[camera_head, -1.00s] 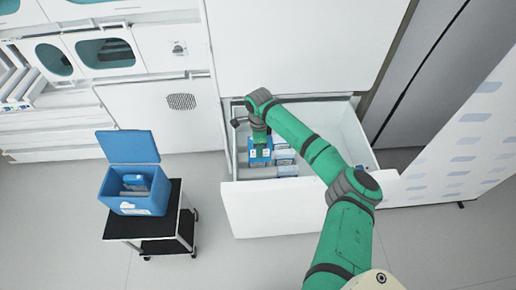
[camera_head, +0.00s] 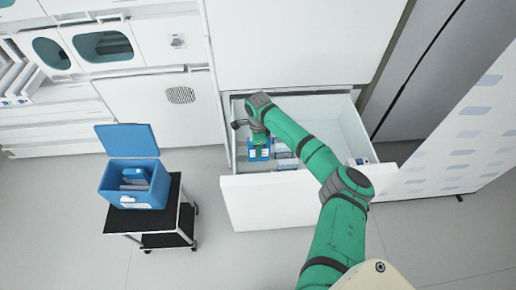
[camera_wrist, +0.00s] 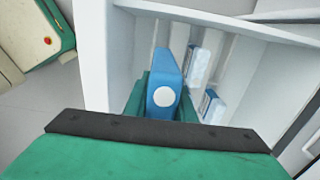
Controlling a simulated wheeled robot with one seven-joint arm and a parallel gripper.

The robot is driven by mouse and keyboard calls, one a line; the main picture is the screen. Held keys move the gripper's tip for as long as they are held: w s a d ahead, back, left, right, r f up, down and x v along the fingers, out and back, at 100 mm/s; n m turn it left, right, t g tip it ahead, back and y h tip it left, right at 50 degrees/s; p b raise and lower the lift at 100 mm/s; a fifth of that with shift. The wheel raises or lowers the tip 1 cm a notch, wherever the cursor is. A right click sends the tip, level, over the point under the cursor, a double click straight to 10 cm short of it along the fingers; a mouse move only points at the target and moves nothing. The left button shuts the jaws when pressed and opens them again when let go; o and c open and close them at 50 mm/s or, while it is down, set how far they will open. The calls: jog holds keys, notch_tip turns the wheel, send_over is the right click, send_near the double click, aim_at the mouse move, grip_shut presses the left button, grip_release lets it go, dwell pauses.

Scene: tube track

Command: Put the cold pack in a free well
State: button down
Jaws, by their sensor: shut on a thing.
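My gripper (camera_head: 259,140) is down inside the open white drawer (camera_head: 262,203), toward its left side. It is shut on a blue cold pack (camera_wrist: 164,92), which stands upright between the green fingers in the wrist view, a white round mark facing the camera. The pack also shows below my gripper in the head view (camera_head: 258,154). Pale dividers (camera_wrist: 242,70) split the drawer into wells. The pack's lower end is hidden, so I cannot tell whether it touches the well floor.
Two white-and-blue packs (camera_wrist: 198,66) (camera_wrist: 212,106) stand in wells to the right of the held pack. The drawer's right part looks mostly empty. A blue cooler box (camera_head: 133,184) with its lid up and packs inside stands on a black cart (camera_head: 150,222) at left.

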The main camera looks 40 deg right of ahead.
aim_at(258, 160)
jog(key=shift+f, duration=0.15)
jog(key=shift+w+f, duration=0.1)
jog(key=shift+f, duration=0.45)
jog(key=shift+d+f, duration=0.1)
jog(key=shift+f, duration=0.25)
jog(key=shift+a+f, duration=0.2)
jog(key=shift+f, duration=0.6)
jog(key=shift+d+f, duration=0.1)
jog(key=shift+f, duration=2.5)
jog(key=shift+f, duration=0.1)
jog(key=shift+f, duration=1.65)
jog(key=shift+f, duration=0.1)
